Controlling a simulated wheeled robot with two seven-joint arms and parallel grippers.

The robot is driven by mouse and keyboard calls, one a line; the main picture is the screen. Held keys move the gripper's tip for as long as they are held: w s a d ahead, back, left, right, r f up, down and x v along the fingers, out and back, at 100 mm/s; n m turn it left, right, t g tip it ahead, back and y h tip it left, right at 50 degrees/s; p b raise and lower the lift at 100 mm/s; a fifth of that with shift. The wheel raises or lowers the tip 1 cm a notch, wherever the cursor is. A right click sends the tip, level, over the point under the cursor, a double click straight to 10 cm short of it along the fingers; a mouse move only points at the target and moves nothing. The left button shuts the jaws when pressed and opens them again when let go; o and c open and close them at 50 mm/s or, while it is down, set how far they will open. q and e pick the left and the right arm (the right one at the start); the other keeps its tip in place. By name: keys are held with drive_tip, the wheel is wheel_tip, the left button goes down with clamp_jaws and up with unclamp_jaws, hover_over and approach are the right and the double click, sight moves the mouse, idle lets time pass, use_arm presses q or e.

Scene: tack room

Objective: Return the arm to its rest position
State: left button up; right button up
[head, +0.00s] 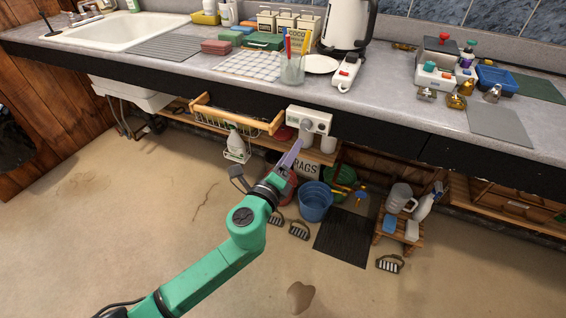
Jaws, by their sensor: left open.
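My left arm, green with dark joints, reaches up from the bottom left. Its left gripper (287,163) is open, in front of the shelf space under the counter. A thin purple strip shows at its tip; I cannot tell whether it is a finger or something behind. The gripper is below a white box with knobs (309,120) at the counter's front edge. No gap between gripper and box can be judged from this view. I see nothing clearly held. My right gripper is not in view.
The counter (200,62) runs across the back, with sink (120,32), kettle (347,25) and several small items. The front floor is largely clear.

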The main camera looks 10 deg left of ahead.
use_arm(q)
drive_tip(key=v, duration=0.4)
drive_tip(key=shift+s+a, duration=0.1)
drive_tip(key=shift+s, duration=0.3)
drive_tip(key=a+f+n+g+y+p, duration=0.1)
drive_tip(key=a+f+n+g, duration=0.2)
drive_tip(key=f, duration=0.4)
drive_tip(key=w+a+f+n+y+p, duration=0.1)
drive_tip(key=a+f+n+y, duration=0.1)
drive_tip(key=a+f, duration=0.35)
drive_tip(key=a+f+n+g+y+p, duration=0.1)
drive_tip(key=a+f+n+g, duration=0.15)
drive_tip(key=f, duration=0.55)
drive_tip(key=s+a+f+n+g+y+p, duration=0.1)
drive_tip(key=s+a+f+n+g, duration=0.1)
drive_tip(key=s+a+f+n, duration=0.3)
drive_tip(key=s+a+f+n+g, duration=0.1)
drive_tip(key=s+f+g, duration=0.1)
drive_tip(key=f, duration=0.6)
drive_tip(key=s+a+f+n+g+p, duration=0.1)
drive_tip(key=s+f+n, duration=0.5)
drive_tip(key=s, duration=1)
drive_tip(key=s+a+f+n+g+p, duration=0.2)
drive_tip(key=s+f+n+g, duration=0.3)
drive_tip(key=s, duration=1.1)
wheel_tip(320, 180, down, 3)
drive_tip(key=shift+a+f+n+g+y, duration=0.25)
drive_tip(key=shift+a+n+g+y, duration=0.1)
drive_tip(key=shift+a, duration=0.15)
